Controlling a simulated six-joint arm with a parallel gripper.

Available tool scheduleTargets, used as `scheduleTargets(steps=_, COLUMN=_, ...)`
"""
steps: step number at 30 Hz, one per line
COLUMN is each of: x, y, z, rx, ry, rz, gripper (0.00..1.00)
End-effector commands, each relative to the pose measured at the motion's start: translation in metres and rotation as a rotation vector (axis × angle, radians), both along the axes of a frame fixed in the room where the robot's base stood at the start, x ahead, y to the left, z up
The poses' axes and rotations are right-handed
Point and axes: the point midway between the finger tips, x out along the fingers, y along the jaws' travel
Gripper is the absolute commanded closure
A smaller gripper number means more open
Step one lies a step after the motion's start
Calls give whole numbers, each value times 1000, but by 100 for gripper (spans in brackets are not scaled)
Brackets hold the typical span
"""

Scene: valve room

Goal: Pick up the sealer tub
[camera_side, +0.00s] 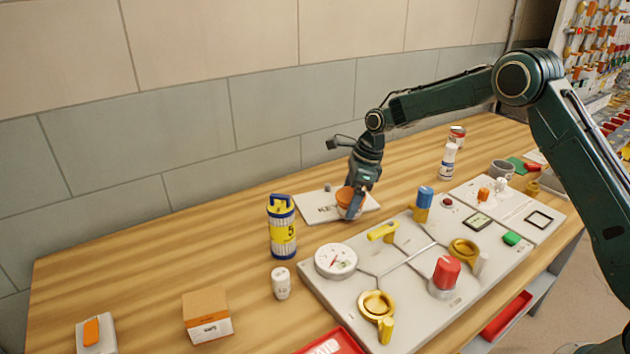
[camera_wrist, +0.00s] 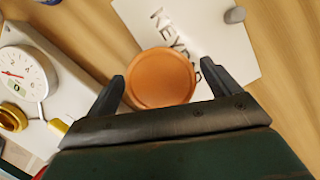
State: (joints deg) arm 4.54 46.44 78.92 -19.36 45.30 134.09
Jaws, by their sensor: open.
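A round orange-brown tub, which I take to be the sealer tub (camera_wrist: 160,78), stands at the edge of a white plate lettered "KEY…" (camera_wrist: 187,30). In the side view the tub (camera_side: 344,194) is partly hidden by my gripper (camera_side: 353,207), which points down at it. In the wrist view my gripper (camera_wrist: 163,75) is open, with one finger on each side of the tub's near half. I cannot tell whether either finger touches it. No label shows on the tub's top.
A blue-and-yellow canister (camera_side: 282,228) stands left of the plate. A panel with a dial gauge (camera_side: 336,261), yellow valves and a red knob (camera_side: 446,272) lies in front. A small grey knob (camera_wrist: 235,15) sits on the plate's corner. Bare wood lies behind and left.

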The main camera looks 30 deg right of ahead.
Motion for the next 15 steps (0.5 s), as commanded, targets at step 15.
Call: scheduleTargets(steps=15, x=0, y=0, z=0, rx=0, ry=0, rz=0, gripper=39)
